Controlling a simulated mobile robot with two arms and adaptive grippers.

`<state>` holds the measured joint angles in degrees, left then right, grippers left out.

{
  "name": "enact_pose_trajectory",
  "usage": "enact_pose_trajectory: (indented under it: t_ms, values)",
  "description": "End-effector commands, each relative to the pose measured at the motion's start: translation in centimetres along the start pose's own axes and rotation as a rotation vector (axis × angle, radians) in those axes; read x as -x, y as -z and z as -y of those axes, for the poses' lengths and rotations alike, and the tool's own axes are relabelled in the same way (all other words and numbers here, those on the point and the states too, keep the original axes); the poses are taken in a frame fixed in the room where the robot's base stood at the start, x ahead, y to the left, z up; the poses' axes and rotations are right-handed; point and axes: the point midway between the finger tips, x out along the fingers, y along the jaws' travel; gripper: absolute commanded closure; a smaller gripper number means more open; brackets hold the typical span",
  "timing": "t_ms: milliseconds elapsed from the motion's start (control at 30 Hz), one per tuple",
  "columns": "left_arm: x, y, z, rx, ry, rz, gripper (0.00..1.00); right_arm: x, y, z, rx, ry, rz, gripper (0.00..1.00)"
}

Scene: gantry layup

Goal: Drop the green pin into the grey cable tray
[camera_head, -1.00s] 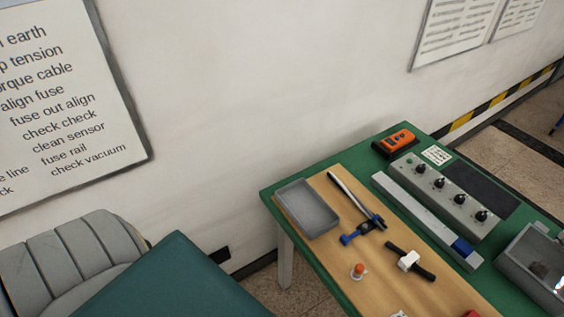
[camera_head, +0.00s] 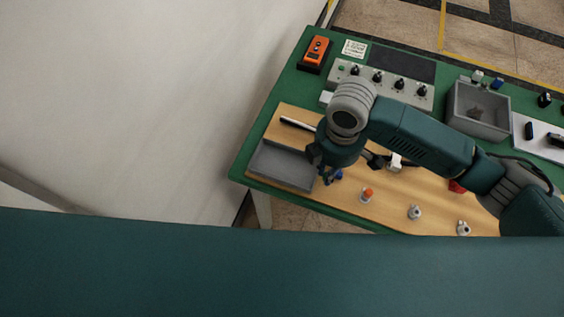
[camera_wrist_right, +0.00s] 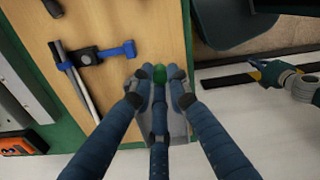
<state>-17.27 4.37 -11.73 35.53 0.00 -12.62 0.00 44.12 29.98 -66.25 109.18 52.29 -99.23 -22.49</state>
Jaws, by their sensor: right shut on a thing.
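The green pin (camera_wrist_right: 160,73) shows in the right wrist view at the tips of my right gripper (camera_wrist_right: 160,88), whose blue fingers are shut on it. The grey cable tray (camera_head: 276,167) lies at the left end of the wooden board in the head view. My right gripper (camera_head: 324,168) is at the tray's right edge there, and the pin is hidden. In the right wrist view the tray (camera_wrist_right: 178,126) shows behind the fingers, partly covered. My left gripper (camera_wrist_right: 266,75) seems to show at the right of that view; its jaws are unclear.
A blue-jawed clamp tool (camera_wrist_right: 105,53) lies beside the tray. An orange-topped part (camera_head: 366,194) and small pale parts (camera_head: 414,212) stand on the wooden board (camera_head: 340,208). A knob panel (camera_head: 386,82), orange device (camera_head: 315,53) and grey bin (camera_head: 480,107) are farther back.

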Motion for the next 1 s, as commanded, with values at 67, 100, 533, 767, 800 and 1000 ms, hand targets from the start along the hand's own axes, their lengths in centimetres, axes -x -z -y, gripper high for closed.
enact_pose_trajectory:
  t_ms: [67,100,533,767,800,1000]
  values:
    - [0.9,0.1,-0.2,0.001,-0.003,0.000,1.00,0.7,1.4,-1.0,0.197,-0.002,-0.001,1.00]
    - [1.1,0.1,-0.3,0.001,-0.003,0.000,1.00,0.8,2.0,-1.3,0.298,-0.001,-0.001,1.00]
    - [3.9,0.2,0.3,0.004,0.004,0.001,1.00,2.9,8.0,-5.6,1.393,-0.001,0.001,1.00]
    - [4.4,0.3,0.7,0.005,0.008,0.002,1.00,3.4,9.4,-6.6,1.688,-0.001,0.000,1.00]
    - [4.4,0.3,0.7,0.005,0.008,0.002,1.00,3.3,9.5,-6.7,1.708,0.000,0.000,1.00]
    - [3.3,0.2,0.7,0.005,0.007,0.001,1.00,2.2,9.6,-6.7,1.729,0.000,-0.001,1.00]
